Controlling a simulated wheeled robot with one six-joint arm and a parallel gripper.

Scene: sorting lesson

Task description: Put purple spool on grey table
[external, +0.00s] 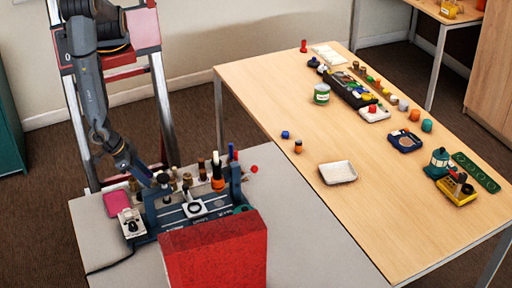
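The grey table (312,238) stands at the lower left, next to the wooden table. I cannot make out a purple spool for sure; the small things in this view are too tiny to tell. My arm comes down from the upper left, and my gripper (139,172) is low over the back left of the grey table, near a blue rack (172,217) with several upright handles. The fingers are too small and dark to tell whether they are open or shut, or whether they hold anything.
A large red block (213,255) stands at the grey table's front. A pink item (117,202) lies left of the rack. The wooden table (265,97) bears a white tray (337,173), a green tin (321,94) and several small items. The grey table's right side is clear.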

